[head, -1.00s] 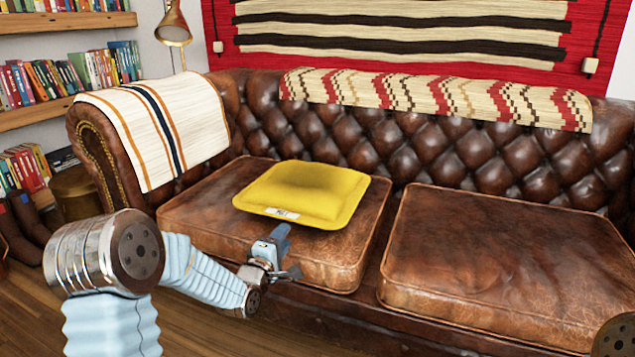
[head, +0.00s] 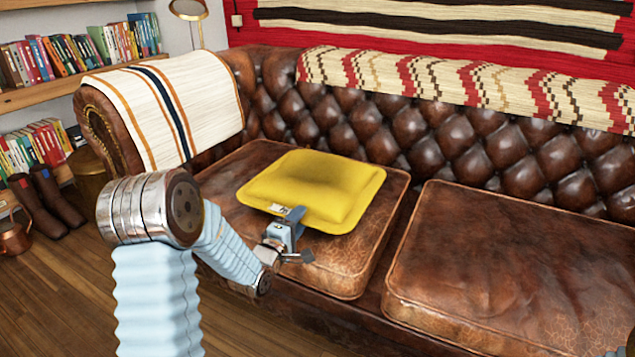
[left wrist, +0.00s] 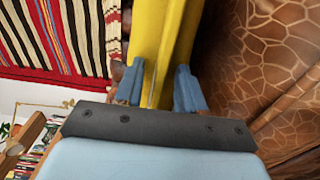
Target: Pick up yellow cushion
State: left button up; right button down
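The yellow cushion (head: 315,185) lies on the left brown leather seat of the sofa, its front edge with a small white label facing me. My left gripper (head: 298,234) is at this front edge, with one finger over the edge and the other lower, in front of the seat. In the left wrist view the cushion (left wrist: 162,45) reaches in between the two spread fingers of the left gripper (left wrist: 158,88). The fingers look open around the edge; whether either touches it is hard to tell.
The brown leather sofa (head: 510,270) has a bare right seat. A striped cloth (head: 165,110) covers its left arm, and a patterned cloth (head: 470,85) its back. Bookshelves (head: 75,85), boots (head: 55,200) and a copper pot (head: 14,236) are at left. Wooden floor lies in front.

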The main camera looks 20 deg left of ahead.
pick_arm(q)
grip_shut()
dwell(1.1)
